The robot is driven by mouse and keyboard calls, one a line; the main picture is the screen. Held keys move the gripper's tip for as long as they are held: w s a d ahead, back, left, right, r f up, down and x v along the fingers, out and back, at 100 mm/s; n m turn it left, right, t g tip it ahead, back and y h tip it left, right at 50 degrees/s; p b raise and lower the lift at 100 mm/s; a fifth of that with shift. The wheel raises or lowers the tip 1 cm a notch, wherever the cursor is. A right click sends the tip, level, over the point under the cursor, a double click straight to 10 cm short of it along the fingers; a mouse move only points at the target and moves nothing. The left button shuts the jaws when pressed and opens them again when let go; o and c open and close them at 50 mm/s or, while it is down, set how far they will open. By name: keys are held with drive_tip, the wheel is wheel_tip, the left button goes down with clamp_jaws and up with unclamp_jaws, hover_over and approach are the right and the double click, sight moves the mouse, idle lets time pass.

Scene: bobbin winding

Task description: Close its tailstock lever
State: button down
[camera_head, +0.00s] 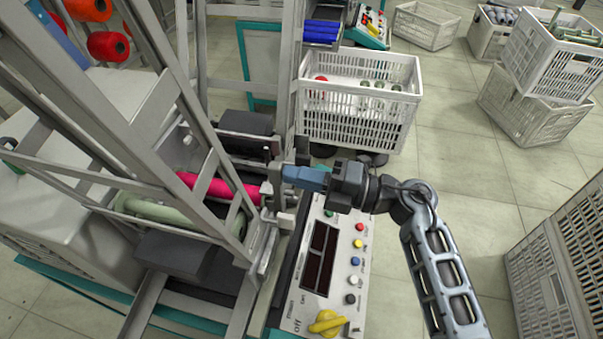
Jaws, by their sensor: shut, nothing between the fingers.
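My gripper (290,174) is shut with blue-grey fingers pointing left. Its tips are at the grey metal tailstock parts (272,188) at the right end of the winding frame. Whether the fingertips touch the tailstock lever, I cannot tell; the lever is not clearly distinct from the brackets around it. A bright pink-red bobbin (222,187) lies in the frame, its right end at the tailstock. A pale green bobbin (155,208) lies to its left and lower, partly behind the frame bars.
A control panel (342,285) with coloured buttons and a yellow knob (327,323) lies below my gripper. A white crate (358,128) with bobbins stands behind it. More crates (520,105) stand at the right back. Slanted grey bars (75,100) cross the left.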

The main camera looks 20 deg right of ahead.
drive_tip(key=shift+w+a+r, duration=0.15)
drive_tip(key=shift+a+r, duration=0.15)
drive_tip(key=b+v, duration=0.1)
drive_tip(key=v, duration=0.7)
drive_tip(key=shift+d+f, duration=0.2)
drive_tip(key=shift+f, duration=0.05)
